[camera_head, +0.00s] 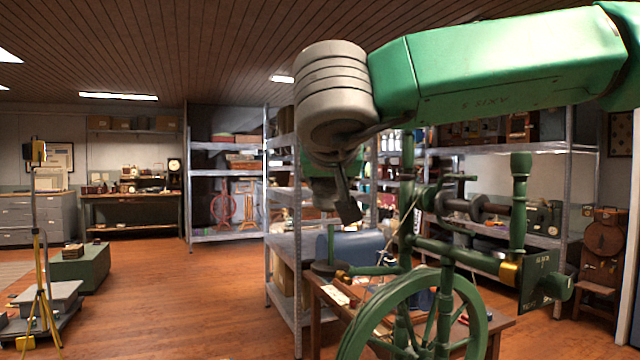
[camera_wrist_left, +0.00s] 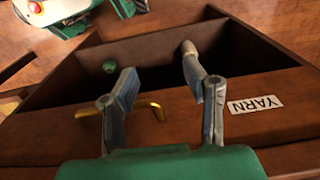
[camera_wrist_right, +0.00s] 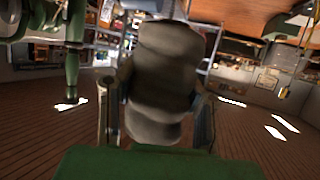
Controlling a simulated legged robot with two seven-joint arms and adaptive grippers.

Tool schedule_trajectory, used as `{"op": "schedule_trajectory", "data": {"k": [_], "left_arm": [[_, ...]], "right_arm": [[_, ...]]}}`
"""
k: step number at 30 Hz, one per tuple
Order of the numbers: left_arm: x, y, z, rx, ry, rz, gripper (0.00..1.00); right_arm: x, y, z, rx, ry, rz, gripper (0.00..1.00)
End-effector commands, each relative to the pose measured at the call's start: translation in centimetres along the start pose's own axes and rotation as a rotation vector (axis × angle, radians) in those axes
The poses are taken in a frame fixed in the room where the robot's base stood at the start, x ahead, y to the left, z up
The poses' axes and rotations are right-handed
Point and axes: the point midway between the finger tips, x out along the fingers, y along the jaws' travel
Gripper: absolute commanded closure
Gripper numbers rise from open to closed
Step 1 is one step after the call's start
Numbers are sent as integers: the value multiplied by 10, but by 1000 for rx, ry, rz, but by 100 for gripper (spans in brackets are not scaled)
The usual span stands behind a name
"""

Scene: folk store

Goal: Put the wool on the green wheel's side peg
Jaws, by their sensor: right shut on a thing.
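The grey wool (camera_wrist_right: 160,80) fills the middle of the right wrist view as a lumpy, ribbed bundle. My right gripper (camera_wrist_right: 157,98) is shut on it, with a finger on each side. In the head view my right gripper (camera_head: 346,203) hangs below my wrist, left of the green spinning wheel's frame; the wool is not clearly seen there. The green wheel (camera_head: 355,340) stands low in front, with upright posts (camera_head: 520,205) and a short peg-like end (camera_head: 560,287) at its right. My left gripper (camera_wrist_left: 158,70) is open over an open drawer labelled YARN (camera_wrist_left: 256,104).
A wooden table (camera_head: 497,326) carries small items behind the wheel. Metal shelves (camera_head: 297,200) stand behind it. A small green ball (camera_wrist_left: 109,66) lies in the drawer, near a brass handle (camera_wrist_left: 150,104).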

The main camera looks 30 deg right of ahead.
Motion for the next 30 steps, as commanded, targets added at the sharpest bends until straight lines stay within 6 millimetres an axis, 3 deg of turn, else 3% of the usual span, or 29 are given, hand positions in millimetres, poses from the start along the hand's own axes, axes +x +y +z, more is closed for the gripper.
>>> {"op": "schedule_trajectory", "data": {"k": [13,30], "left_arm": [[4,0,0,1,0,0,60],[-8,0,0,1,0,0,60]], "right_arm": [[-4,-10,2,-7,4,2,86],[-6,-12,6,-3,1,0,86]]}}
